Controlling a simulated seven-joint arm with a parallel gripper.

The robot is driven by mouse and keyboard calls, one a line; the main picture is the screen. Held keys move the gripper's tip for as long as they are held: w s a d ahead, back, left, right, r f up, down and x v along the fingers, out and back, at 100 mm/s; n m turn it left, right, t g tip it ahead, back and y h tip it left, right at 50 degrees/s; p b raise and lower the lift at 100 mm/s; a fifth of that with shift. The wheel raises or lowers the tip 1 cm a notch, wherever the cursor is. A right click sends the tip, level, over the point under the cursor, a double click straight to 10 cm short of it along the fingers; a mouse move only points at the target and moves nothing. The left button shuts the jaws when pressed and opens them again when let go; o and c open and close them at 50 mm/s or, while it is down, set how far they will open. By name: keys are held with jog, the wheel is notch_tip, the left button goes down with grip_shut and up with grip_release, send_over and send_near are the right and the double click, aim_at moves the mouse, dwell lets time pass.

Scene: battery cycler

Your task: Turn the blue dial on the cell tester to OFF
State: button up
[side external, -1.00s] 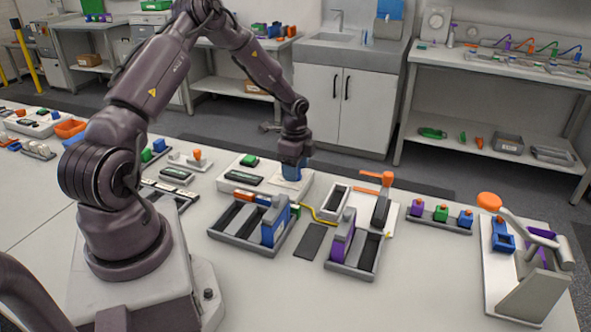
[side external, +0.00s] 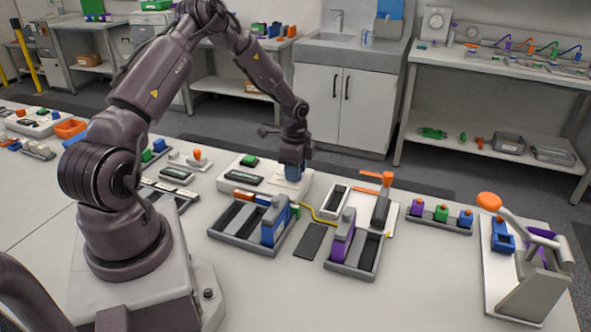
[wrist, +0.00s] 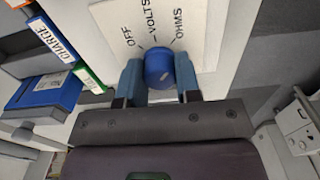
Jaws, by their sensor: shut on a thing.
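The cell tester (side external: 306,187) is a white box on the bench, below my gripper (side external: 292,175). In the wrist view its panel (wrist: 112,14) carries the words OFF, VOLTS and OHMS in an arc, left to right. The round blue dial (wrist: 158,65) sits below these labels with a short pale mark on its face. I cannot tell surely which label the mark indicates. My gripper's blue-grey fingers (wrist: 159,80) are on both sides of the dial, shut on it. In the side view the fingers largely hide the dial.
In the side view a grey tray (side external: 222,232) with a blue block (side external: 274,222) stands in front of the tester. A yellow cable (side external: 320,215) lies to its right.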

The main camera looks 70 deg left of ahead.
jog(key=n, duration=0.3)
jog(key=shift+n, duration=0.4)
jog(key=n, duration=0.3)
jog(key=shift+n, duration=0.3)
jog(key=n, duration=0.4)
jog(key=shift+n, duration=1.9)
jog(key=o, duration=0.9)
jog(key=shift+o, duration=0.2)
notch_tip(320, 180, up, 13)
